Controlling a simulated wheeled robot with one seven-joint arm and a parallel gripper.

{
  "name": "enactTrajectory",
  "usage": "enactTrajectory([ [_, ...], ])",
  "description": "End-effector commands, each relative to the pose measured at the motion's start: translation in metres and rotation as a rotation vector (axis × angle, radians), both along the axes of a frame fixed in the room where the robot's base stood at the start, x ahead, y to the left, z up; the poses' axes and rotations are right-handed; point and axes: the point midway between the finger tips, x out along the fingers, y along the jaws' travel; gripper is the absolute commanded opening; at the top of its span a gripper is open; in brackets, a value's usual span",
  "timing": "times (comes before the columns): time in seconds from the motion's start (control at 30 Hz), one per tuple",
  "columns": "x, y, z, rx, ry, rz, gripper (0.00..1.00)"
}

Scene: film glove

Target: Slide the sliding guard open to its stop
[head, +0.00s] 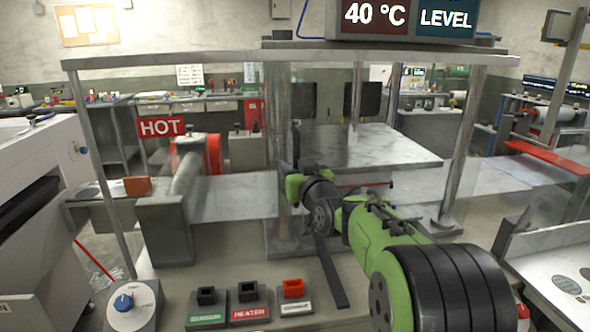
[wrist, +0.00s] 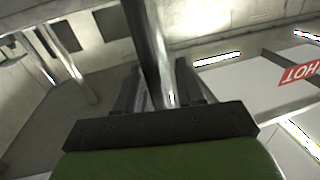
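The sliding guard is hard to make out. A faint clear pane (head: 230,95) seems to hang in the metal frame under the top rail (head: 200,60), and its edges are unclear. An upright metal bar (head: 280,110) stands at the frame's middle; I cannot tell whether it is the guard's handle or a post. My gripper (head: 295,160) is at the bar's lower part. In the wrist view a shiny bar (wrist: 152,50) runs between my gripper's two dark fingers (wrist: 160,88). Whether the fingers press on it does not show clearly.
A red HOT sign (head: 162,126) and a roller (head: 188,172) are at the left inside the frame. A marble-like plate (head: 370,147) is behind my arm. A knob box (head: 131,303) and several small switch blocks (head: 248,303) stand on the front bench. A lit display (head: 405,17) is above.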

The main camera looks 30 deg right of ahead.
Motion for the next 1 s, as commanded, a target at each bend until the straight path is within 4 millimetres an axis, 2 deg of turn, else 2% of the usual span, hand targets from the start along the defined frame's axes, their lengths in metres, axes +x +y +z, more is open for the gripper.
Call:
enactTrajectory([
  [0.07, -0.004, 0.0, 0.0, -0.001, -0.001, -0.001, 0.38],
  [0.17, -0.019, 0.0, 0.001, -0.003, -0.002, -0.004, 0.38],
  [0.5, -0.114, 0.01, 0.0, 0.0, -0.004, -0.003, 0.38],
  [0.6, -0.136, 0.012, 0.0, 0.0, -0.004, -0.002, 0.38],
  [0.77, -0.155, 0.014, 0.0, 0.001, 0.0, 0.0, 0.38],
  [1.0, -0.157, 0.014, 0.0, 0.0, 0.001, 0.002, 0.38],
])
